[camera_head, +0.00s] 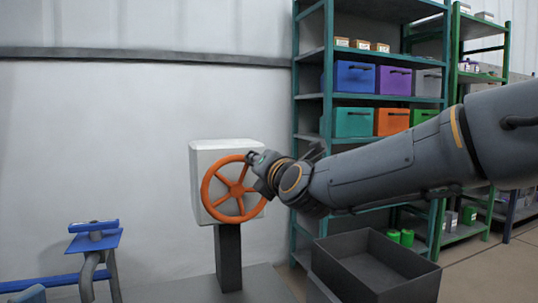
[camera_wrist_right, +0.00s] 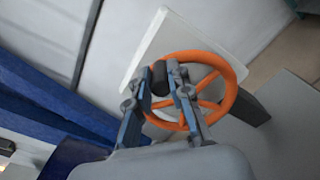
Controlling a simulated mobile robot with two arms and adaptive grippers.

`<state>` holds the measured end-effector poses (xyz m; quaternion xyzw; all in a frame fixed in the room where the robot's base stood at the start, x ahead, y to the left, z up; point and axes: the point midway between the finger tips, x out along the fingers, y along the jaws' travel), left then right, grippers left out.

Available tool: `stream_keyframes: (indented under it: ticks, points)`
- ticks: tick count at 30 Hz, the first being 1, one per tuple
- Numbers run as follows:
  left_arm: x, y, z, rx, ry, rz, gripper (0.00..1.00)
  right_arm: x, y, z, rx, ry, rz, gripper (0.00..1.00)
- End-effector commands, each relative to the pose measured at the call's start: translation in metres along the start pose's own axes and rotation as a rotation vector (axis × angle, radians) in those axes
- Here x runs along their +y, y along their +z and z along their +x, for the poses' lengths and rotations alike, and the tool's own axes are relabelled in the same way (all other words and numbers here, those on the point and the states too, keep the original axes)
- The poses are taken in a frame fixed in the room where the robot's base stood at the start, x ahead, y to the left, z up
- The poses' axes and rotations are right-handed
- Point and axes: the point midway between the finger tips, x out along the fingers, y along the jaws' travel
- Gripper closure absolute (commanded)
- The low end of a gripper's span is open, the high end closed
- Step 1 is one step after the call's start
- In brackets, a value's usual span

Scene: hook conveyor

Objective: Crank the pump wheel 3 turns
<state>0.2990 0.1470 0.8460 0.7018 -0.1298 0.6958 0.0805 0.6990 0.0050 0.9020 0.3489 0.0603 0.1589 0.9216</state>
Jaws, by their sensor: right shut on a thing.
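The orange pump wheel (camera_head: 229,188) has several spokes and is mounted on the front of a white box (camera_head: 228,148) on a dark post (camera_head: 228,258). My right gripper (camera_head: 258,162) is at the wheel's upper right rim in the head view. In the right wrist view, my right gripper (camera_wrist_right: 162,92) has its fingers on either side of a dark handle (camera_wrist_right: 160,74) at the rim of the orange wheel (camera_wrist_right: 228,72). It is shut on that handle. My left gripper is in neither view.
A blue stand (camera_head: 95,240) is at the lower left. An open dark bin (camera_head: 375,268) stands on the right below my arm. Teal shelves (camera_head: 328,75) with coloured boxes are behind my arm. The wall left of the wheel is clear.

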Motion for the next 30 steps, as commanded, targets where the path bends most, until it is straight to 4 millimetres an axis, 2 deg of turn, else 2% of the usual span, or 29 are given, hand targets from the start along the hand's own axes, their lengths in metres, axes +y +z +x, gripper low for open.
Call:
stream_keyframes:
  ticks: [1,13,14,17,26,30]
  points:
    - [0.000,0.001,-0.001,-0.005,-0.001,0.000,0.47,-0.002,-0.007,0.000,0.015,-0.005,-0.005,1.00]
    - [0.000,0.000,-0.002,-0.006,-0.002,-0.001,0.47,-0.002,-0.010,0.000,0.018,-0.006,-0.006,1.00]
    - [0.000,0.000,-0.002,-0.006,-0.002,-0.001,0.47,-0.002,-0.010,0.000,0.018,-0.006,-0.006,0.77]
    - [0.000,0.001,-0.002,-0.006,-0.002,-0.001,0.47,-0.002,-0.009,0.000,0.016,-0.005,-0.006,0.58]
    - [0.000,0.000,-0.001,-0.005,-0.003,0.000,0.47,0.000,-0.005,-0.001,0.008,-0.003,-0.005,0.58]
    - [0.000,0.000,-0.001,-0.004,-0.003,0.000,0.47,0.001,-0.004,-0.010,0.007,-0.002,-0.005,0.58]
